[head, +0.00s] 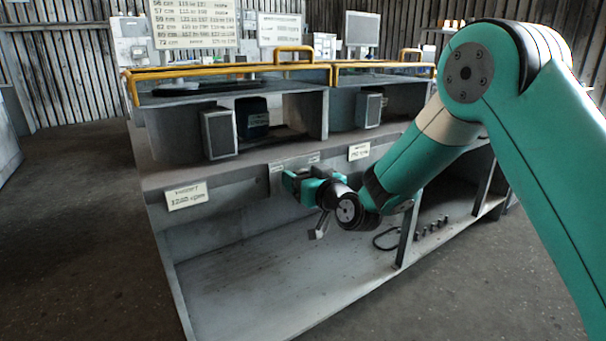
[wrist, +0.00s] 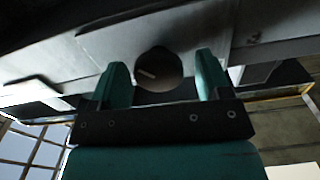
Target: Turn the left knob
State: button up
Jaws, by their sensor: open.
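A dark round knob (wrist: 160,76) with a short pale mark on its face sits on a grey panel (wrist: 85,55) in the wrist view. It is the only knob I can make out, so I cannot tell from this view alone that it is the left one. My gripper (wrist: 161,59) is open, with one teal finger on each side of the knob and visible gaps between. In the head view my gripper (head: 300,184) is at the front panel of the grey housing (head: 235,195) and hides the knob there.
Two white labels, a left one (head: 186,196) and a right one (head: 359,151), are on the front panel. Below is an open grey bay (head: 270,270) with a post (head: 407,235) on its right. Yellow rails (head: 230,69) run along the top. Floor at left is clear.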

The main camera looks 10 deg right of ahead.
jog(key=c, duration=0.9)
jog(key=shift+c, duration=0.2)
jog(key=shift+f+n+b, duration=0.1)
jog(key=shift+n+b, duration=0.2)
jog(key=shift+b, duration=0.2)
jog(key=n+b, duration=0.1)
jog(key=b, duration=0.1)
jog(key=n+b, duration=0.2)
jog(key=b, duration=0.1)
jog(key=shift+a+f, duration=0.1)
jog(key=shift+f, duration=0.15)
jog(key=n+b, duration=0.6)
jog(key=b, duration=0.2)
jog(key=shift+s+a+n, duration=0.1)
jog(key=shift+s+n, duration=0.05)
jog(key=shift+n, duration=0.25)
jog(key=n+b, duration=0.5)
jog(key=n, duration=0.1)
jog(key=shift+a+f+b, duration=0.1)
jog(key=shift+b, duration=0.2)
jog(key=n+b, duration=0.3)
jog(key=n, duration=0.2)
jog(key=shift+n, duration=0.4)
